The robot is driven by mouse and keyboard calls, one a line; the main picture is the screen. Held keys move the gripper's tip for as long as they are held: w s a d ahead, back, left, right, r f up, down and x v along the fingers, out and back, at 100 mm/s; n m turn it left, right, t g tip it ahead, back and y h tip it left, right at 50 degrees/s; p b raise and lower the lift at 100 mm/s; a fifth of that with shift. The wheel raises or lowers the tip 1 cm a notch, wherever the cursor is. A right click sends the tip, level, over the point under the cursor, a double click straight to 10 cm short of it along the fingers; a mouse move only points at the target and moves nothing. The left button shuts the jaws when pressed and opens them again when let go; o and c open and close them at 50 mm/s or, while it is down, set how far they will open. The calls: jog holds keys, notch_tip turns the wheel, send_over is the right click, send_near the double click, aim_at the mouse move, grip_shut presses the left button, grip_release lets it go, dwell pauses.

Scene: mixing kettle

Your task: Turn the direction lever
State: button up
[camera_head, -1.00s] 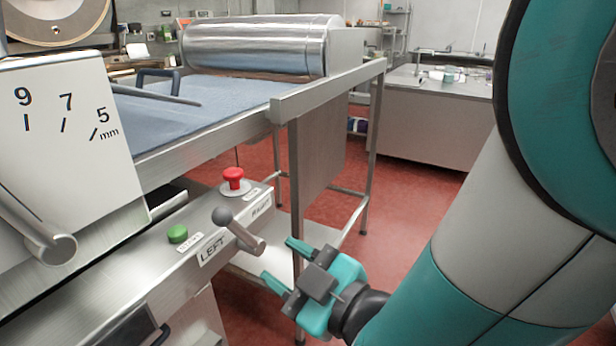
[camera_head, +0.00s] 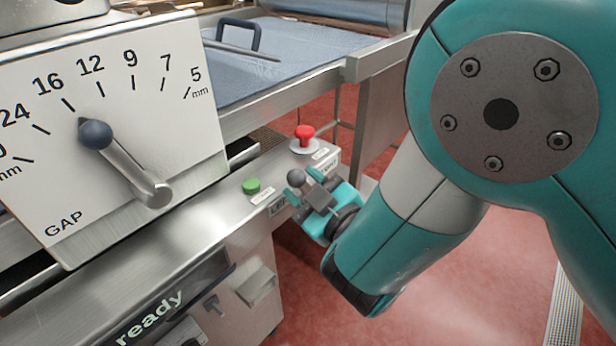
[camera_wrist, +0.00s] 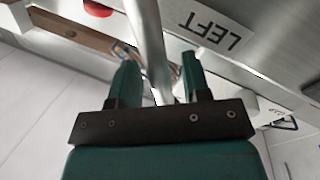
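The direction lever (camera_head: 296,178), with a grey ball knob, sticks out from the front of the steel panel between the LEFT label (camera_head: 279,207) and the right-hand label. In the wrist view its metal rod (camera_wrist: 149,35) runs between the two green fingers of my gripper (camera_wrist: 160,68). The fingers are open, one on each side of the rod; the rod lies nearer the left finger, and contact is unclear. In the head view my gripper (camera_head: 302,184) is at the lever and hides its lower part. The LEFT label also shows in the wrist view (camera_wrist: 215,30).
A red button (camera_head: 304,133) and a green button (camera_head: 251,186) are on the panel close to the lever. A gap dial lever (camera_head: 125,165) is on the white plate at left. The blue belt (camera_head: 285,52) lies behind. Red floor is clear at lower right.

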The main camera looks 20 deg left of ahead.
grip_shut()
